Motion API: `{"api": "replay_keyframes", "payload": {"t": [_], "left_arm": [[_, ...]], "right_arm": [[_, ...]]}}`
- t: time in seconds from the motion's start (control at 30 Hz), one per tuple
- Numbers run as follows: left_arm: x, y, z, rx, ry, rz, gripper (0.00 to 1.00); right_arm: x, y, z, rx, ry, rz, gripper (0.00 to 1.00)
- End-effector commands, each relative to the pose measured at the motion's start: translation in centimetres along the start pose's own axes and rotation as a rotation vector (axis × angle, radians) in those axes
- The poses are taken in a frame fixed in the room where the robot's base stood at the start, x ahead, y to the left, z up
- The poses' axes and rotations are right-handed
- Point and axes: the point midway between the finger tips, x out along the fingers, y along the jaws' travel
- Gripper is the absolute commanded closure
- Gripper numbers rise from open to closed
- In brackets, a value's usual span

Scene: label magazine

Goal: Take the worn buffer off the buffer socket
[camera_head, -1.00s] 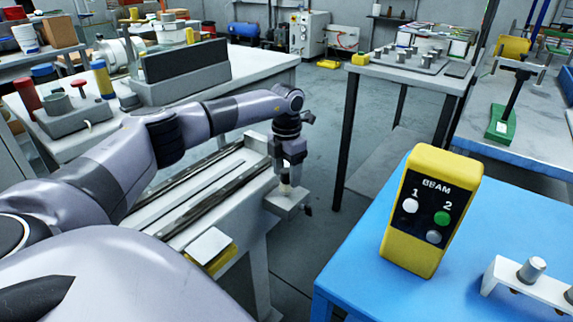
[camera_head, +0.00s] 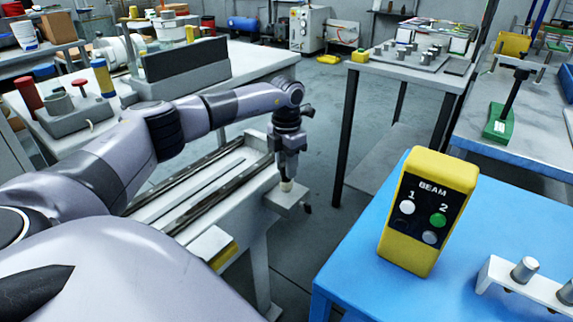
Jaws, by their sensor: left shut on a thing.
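My left gripper (camera_head: 286,176) points down at the far right end of the pale rail bench. It is shut on the worn buffer (camera_head: 286,185), a small cream-coloured piece that shows just under the fingers. The buffer socket (camera_head: 288,200) is a light grey block jutting from the bench end, directly below. The buffer's lower end meets or nearly meets the block; I cannot tell whether it is still seated. My right gripper is not in view.
A yellow box with a black "BEAM" panel (camera_head: 429,212) stands on the blue table (camera_head: 365,245) at right. A white bracket with metal pegs (camera_head: 525,285) sits near it. A grey table (camera_head: 410,75) stands behind. Open floor (camera_head: 320,130) lies between the bench and tables.

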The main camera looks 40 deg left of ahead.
Motion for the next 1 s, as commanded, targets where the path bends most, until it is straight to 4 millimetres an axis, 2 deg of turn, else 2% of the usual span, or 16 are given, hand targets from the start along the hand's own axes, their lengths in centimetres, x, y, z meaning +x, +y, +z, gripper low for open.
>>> {"api": "replay_keyframes", "payload": {"t": [1.0], "left_arm": [[-4.2,0.0,0.0,0.000,-0.001,0.000,0.99]], "right_arm": [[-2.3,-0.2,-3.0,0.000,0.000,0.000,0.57]]}}
